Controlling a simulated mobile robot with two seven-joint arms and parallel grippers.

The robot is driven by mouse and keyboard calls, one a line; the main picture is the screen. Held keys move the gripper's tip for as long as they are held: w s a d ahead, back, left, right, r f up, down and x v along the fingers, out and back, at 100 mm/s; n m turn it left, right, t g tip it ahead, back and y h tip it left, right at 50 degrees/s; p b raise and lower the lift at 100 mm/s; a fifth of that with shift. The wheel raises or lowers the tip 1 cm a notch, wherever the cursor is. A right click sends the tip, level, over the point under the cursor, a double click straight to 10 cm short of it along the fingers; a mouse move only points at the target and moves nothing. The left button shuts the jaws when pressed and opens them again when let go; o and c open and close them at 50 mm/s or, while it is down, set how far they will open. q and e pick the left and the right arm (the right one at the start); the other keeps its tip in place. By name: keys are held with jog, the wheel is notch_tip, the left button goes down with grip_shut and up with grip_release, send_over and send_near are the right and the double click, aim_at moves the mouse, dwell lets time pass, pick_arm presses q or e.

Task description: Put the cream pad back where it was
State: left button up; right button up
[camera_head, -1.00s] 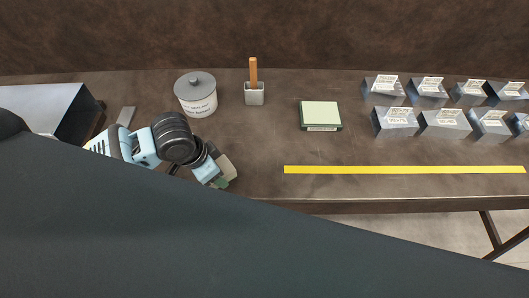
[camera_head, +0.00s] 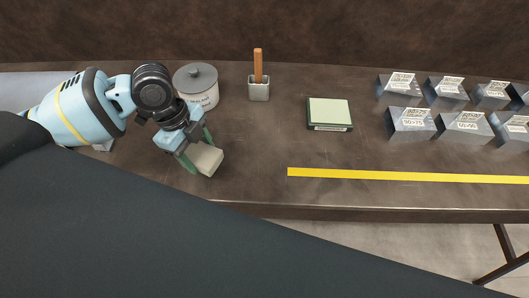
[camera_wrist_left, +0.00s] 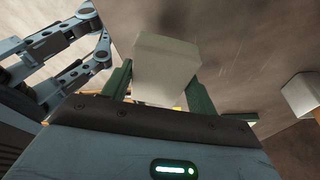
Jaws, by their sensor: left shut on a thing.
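My left gripper (camera_head: 197,152) is shut on the cream pad (camera_head: 207,158), a pale block held between its green fingers. The pad and fingers appear over the left part of the table, in front of the sealant pot. In the left wrist view, the pad (camera_wrist_left: 165,68) sits between the two green fingers (camera_wrist_left: 160,88). A flat dark green box with a pale green top (camera_head: 329,112) lies on the table to the right of the gripper. My right gripper is not in view.
A lidded grey sealant pot (camera_head: 196,84) and a small holder with an orange-handled tool (camera_head: 258,90) stand at the back. Several labelled metal pieces (camera_head: 411,124) stand at the right. A yellow strip (camera_head: 400,175) runs near the front edge.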

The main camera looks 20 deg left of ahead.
pick_arm(q)
send_over(267, 157)
jog(key=a, duration=0.2)
jog(key=shift+s+d+f, duration=0.15)
jog(key=shift+s+f, duration=0.1)
jog(key=shift+f, duration=0.45)
jog(key=shift+w+d, duration=0.2)
jog(key=shift+d, duration=0.1)
jog(key=shift+f, duration=1.75)
jog(key=o, duration=0.6)
jog(key=shift+f, duration=0.15)
jog(key=o, duration=0.4)
